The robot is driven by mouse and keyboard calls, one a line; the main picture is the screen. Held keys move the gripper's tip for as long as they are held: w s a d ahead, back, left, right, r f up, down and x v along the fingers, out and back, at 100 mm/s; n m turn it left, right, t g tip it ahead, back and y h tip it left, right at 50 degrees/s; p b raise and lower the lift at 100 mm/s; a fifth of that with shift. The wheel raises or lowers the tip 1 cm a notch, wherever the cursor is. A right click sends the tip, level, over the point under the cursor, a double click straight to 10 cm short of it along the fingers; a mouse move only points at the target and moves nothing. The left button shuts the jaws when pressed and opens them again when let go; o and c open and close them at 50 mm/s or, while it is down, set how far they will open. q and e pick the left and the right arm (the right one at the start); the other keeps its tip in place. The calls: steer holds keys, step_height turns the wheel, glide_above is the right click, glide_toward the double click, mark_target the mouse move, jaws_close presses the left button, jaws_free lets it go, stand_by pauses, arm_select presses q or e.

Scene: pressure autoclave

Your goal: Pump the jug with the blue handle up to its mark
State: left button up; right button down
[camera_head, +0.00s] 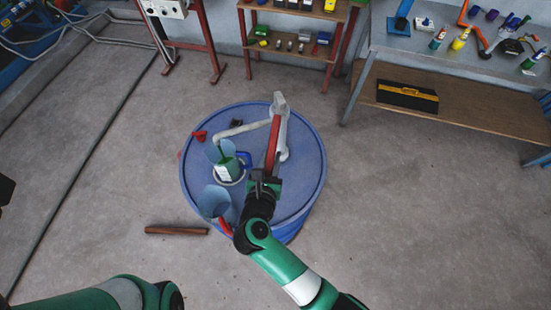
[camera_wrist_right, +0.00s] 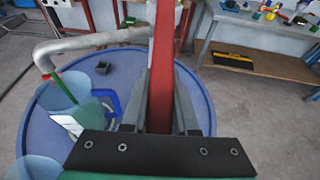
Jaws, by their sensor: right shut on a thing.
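The jug with the blue handle (camera_head: 245,158) stands on the blue drum's lid (camera_head: 305,170), left of the pump. Its body looks green with a white label (camera_head: 222,172); I cannot read a mark or separate the liquid level. The pale pump spout (camera_head: 240,129) reaches left to above it, and a thin green streak shows below the spout end in the right wrist view (camera_wrist_right: 57,78). My right gripper (camera_head: 264,182) is shut on the pump's red lever (camera_head: 273,145), which rises between its fingers in the right wrist view (camera_wrist_right: 161,70). My left gripper is not visible.
A clear bluish vessel (camera_head: 213,200) with a red handle (camera_head: 225,227) stands at the drum's front left. A brown bar (camera_head: 176,230) lies on the floor. Floor around is mostly clear.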

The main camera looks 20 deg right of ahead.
steer(key=c, duration=0.7)
jaws_free()
steer(key=p+v, duration=0.1)
steer(key=v, duration=1)
steer(key=shift+s+r, duration=0.15)
steer(key=shift+s, duration=0.15)
